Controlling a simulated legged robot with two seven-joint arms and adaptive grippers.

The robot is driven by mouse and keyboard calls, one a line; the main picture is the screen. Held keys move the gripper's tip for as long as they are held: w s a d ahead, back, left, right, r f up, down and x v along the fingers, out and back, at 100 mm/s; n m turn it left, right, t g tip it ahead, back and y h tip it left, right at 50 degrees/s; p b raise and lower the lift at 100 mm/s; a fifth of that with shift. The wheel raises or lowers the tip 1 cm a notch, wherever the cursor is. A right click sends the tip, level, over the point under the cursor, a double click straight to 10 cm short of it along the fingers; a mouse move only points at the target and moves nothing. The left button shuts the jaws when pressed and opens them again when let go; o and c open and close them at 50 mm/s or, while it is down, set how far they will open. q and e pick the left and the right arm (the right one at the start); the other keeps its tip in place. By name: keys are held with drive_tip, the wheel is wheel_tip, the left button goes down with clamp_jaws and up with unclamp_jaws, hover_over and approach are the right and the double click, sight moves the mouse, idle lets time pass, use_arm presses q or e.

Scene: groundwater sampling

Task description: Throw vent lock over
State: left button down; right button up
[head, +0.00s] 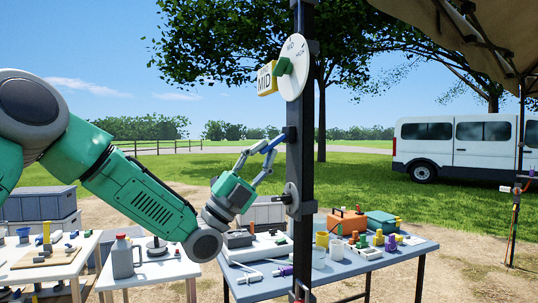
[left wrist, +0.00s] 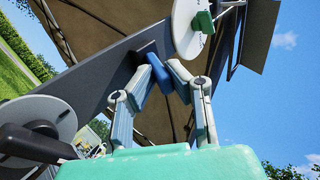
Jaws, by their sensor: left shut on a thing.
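The vent lock appears to be the small blue lever (head: 279,139) on a dark bracket at the left side of the upright black post (head: 301,170). My left gripper (head: 268,145) reaches up to it from the lower left and is shut on it. In the left wrist view the blue lever (left wrist: 158,72) sits between the two fingertips (left wrist: 164,74), with the dark post behind it. The fingertips hide part of the lever. My right gripper is in neither view.
A smaller grey disc (head: 291,198) is below. A blue-grey table (head: 385,262) with bottles and cases stands behind. A white van (head: 455,148) is parked at right.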

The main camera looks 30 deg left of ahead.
use_arm(q)
drive_tip(key=shift+s+r, duration=0.15)
drive_tip(key=shift+r, duration=0.25)
drive_tip(key=shift+f, duration=0.15)
drive_tip(key=r+p, duration=0.1)
drive_tip(key=r+g+p, duration=0.1)
drive_tip(key=p, duration=0.1)
drive_tip(key=r+y+p, duration=0.1)
drive_tip(key=shift+s+a, duration=0.35)
drive_tip(key=shift+a, duration=0.05)
drive_tip(key=c, duration=2.3)
unclamp_jaws()
drive_tip(key=shift+s+a+r+g+y+p, duration=0.15)
drive_tip(key=shift+g+y+p, duration=0.2)
drive_tip(key=shift+p, duration=0.2)
